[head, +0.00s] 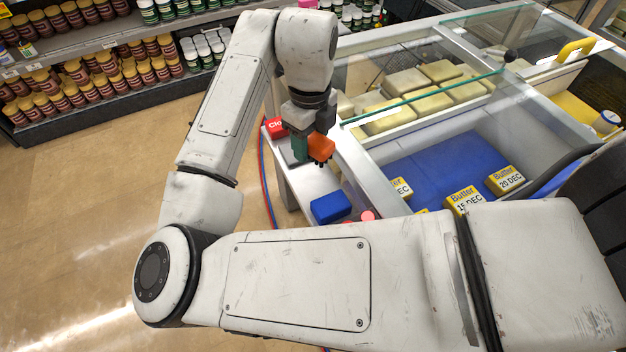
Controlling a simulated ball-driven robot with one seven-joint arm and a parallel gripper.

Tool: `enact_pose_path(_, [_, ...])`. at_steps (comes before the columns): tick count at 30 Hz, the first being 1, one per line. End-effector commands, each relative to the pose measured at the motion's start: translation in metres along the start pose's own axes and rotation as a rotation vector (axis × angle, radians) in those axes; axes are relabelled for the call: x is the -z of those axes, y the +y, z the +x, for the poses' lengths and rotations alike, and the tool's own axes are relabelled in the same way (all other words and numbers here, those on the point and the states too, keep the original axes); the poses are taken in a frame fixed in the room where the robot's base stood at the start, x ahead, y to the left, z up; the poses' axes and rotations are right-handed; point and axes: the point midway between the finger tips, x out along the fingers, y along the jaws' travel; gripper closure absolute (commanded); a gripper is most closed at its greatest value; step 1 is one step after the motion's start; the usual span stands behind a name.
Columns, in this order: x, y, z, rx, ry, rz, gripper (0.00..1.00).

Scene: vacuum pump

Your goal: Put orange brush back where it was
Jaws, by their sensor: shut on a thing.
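The orange brush (320,147) has a blocky orange body with dark tips on its underside. It is at the end of my arm, over the white side ledge of the display case. My gripper (308,132) points down and is shut on the brush. A teal upright piece shows just left of the brush. My gripper hides part of the brush, and I cannot tell whether its underside touches the ledge.
A blue block (331,207) lies nearer on the white ledge (343,184), with pink-red round pieces beside it. The glass-fronted case (402,161) with butter packs is to the right. Shelves of jars are behind.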

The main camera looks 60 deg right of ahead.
Motion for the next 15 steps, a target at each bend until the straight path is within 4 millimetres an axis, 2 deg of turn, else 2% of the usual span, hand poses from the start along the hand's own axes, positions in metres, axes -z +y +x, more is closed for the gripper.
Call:
enact_pose_path(2, [0.002, -0.001, 0.004, 0.000, 0.002, 0.030, 0.78])
enact_pose_path(10, [0.002, -0.001, 0.049, 0.000, 0.004, 0.033, 0.78])
enact_pose_path(15, [0.002, -0.001, 0.062, 0.000, 0.002, 0.034, 0.78])
